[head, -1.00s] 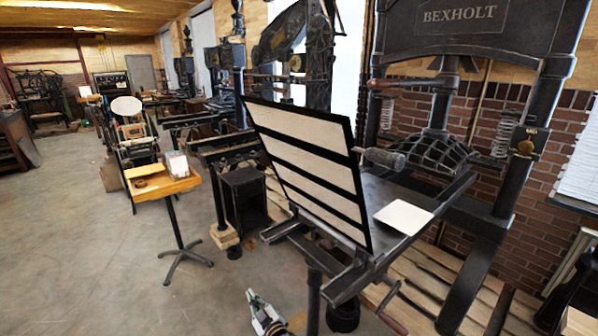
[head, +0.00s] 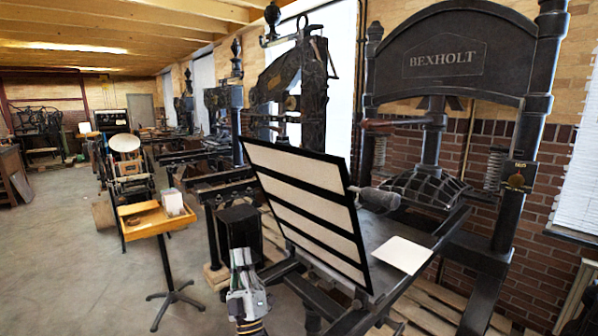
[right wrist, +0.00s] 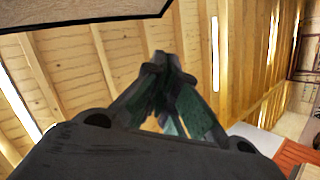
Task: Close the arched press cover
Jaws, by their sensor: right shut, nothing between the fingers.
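The arched press (head: 445,58) is black and marked BEXHOLT. Its cover (head: 305,205), a black frame with pale panels and dark bars, stands open, tilted up at the left end of the press bed (head: 377,240). A white sheet (head: 401,254) lies on the bed. My right gripper (head: 240,258) is just left of the cover's lower part, pointing up, apart from it in the picture. In the right wrist view its fingers (right wrist: 166,62) meet at the tips and hold nothing. A dark-edged pale panel there, likely the cover (right wrist: 75,12), crosses the top left. My left gripper is out of view.
A small wooden stand (head: 158,219) with a card box (head: 172,200) is left of my right gripper. A black box (head: 238,230) stands behind it. More presses line the wall beyond. The floor (head: 60,270) at the left is clear.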

